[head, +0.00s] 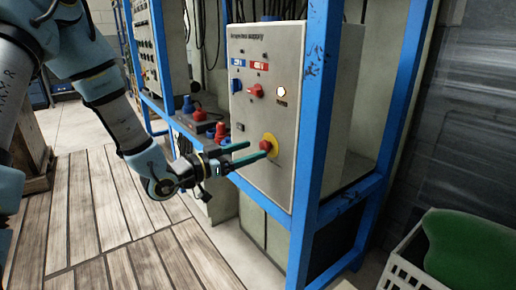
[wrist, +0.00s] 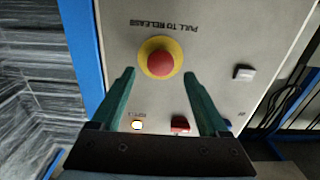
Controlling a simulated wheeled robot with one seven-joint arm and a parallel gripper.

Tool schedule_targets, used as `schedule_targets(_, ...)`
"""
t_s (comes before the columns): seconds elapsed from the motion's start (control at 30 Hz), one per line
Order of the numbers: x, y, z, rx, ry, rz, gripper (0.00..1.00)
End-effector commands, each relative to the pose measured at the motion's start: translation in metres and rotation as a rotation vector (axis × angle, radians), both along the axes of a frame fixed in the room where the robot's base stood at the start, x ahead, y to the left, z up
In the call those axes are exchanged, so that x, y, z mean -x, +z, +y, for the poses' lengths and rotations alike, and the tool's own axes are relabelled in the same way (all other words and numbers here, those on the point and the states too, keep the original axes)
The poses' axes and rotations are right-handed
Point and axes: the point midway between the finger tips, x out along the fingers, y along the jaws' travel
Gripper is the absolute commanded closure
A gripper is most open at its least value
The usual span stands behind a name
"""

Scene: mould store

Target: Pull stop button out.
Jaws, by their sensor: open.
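The stop button (head: 266,145) is a red mushroom head on a yellow round plate, low on the front of a pale control panel (head: 262,105). In the wrist view the stop button (wrist: 161,62) sits ahead, under upside-down lettering that reads "PULL TO RELEASE". My gripper (head: 252,152) reaches the panel from the left, with its green fingers spread. In the wrist view my gripper (wrist: 158,78) is open, one fingertip on each side of the button, with gaps showing between fingers and button. Whether the fingertips reach past the button's head is unclear.
Blue frame posts (head: 318,110) stand close to the right of the panel. A red knob (head: 255,90), a blue switch (head: 237,86) and a lit lamp (head: 281,92) sit above the button. Red and blue connectors (head: 220,131) lie on a shelf left. A white crate (head: 412,262) stands right.

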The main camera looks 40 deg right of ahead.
Motion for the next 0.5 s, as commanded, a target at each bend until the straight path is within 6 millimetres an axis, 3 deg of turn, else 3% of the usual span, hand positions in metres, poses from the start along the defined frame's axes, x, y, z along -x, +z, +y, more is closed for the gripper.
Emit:
schedule_targets(0.2, 0.002, 0.000, -0.026, -0.001, 0.000, 0.001, 0.22)
schedule_targets(0.5, 0.002, 0.000, -0.031, -0.002, 0.001, 0.001, 0.22)
